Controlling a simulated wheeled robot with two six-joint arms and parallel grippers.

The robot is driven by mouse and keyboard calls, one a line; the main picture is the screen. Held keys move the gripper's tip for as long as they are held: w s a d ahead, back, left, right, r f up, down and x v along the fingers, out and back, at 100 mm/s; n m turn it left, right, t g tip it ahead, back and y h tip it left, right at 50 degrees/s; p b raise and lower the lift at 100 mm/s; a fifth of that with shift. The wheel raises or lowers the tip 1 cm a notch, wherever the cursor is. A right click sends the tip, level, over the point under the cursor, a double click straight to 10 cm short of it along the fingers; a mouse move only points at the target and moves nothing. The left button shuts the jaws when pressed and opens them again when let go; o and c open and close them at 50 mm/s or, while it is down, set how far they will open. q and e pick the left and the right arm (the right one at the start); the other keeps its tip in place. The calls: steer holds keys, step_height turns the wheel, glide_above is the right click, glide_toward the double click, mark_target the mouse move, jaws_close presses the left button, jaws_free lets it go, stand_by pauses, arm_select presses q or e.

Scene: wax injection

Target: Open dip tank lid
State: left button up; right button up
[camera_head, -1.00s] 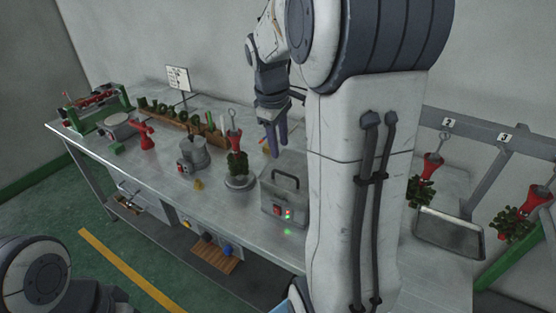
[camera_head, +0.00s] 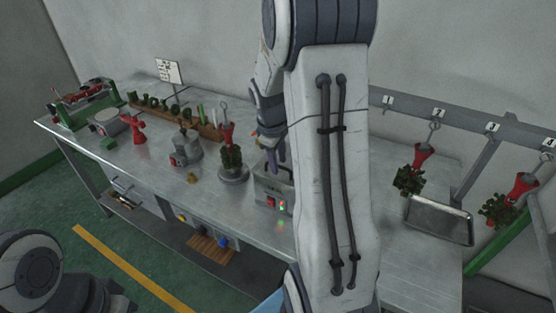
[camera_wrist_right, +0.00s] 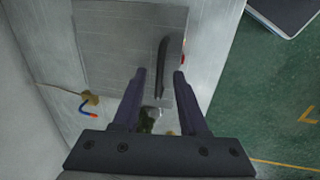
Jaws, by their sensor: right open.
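The dip tank (camera_head: 262,194) is a grey metal box with a red switch and green light on its front. Its lid is down; in the wrist view the flat lid (camera_wrist_right: 115,45) fills the upper middle. A dark bar handle (camera_wrist_right: 163,78) stands on the lid. My right gripper (camera_head: 275,157) is open above the tank. In the wrist view the right gripper (camera_wrist_right: 160,74) has the handle between its fingertips in the picture; whether they are level with it I cannot tell. My right forearm hides the tank's right side. My left gripper is not visible.
A red and green wax tree (camera_head: 230,152) stands on a round base left of the tank. A pot (camera_head: 186,150) is farther left. A metal tray (camera_head: 438,222) lies to the right, below hanging wax trees (camera_head: 410,178). A hose with a red tip (camera_wrist_right: 88,112) lies near the tank.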

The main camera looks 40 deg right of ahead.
steer(key=shift+c, duration=0.4)
jaws_close()
stand_by(0.9)
